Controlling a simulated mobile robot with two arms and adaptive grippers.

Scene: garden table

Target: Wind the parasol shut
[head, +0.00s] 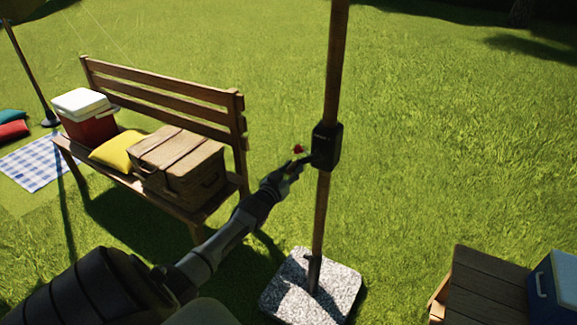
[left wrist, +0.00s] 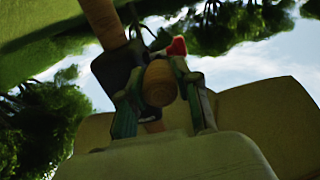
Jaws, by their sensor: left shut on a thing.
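The parasol's wooden pole (head: 331,70) stands nearly upright at the centre of the head view; its canopy is out of that frame. A black crank housing (head: 326,146) sits on the pole, with a small red part (head: 298,149) beside it on the left. My left gripper (head: 296,166) reaches in from the left, just below the red part. In the left wrist view, its fingers are shut on a round wooden crank handle (left wrist: 160,83); the red part (left wrist: 176,46) and the dark housing (left wrist: 113,69) lie just beyond. My right gripper is out of view.
A speckled stone base (head: 335,288) holds the pole. A bench (head: 165,84) on the left carries a red cooler (head: 88,124), a yellow cushion (head: 118,150) and a wicker basket (head: 175,165). A wooden table (head: 480,290) with a blue cooler (head: 557,290) stands lower right. Grass behind the pole is clear.

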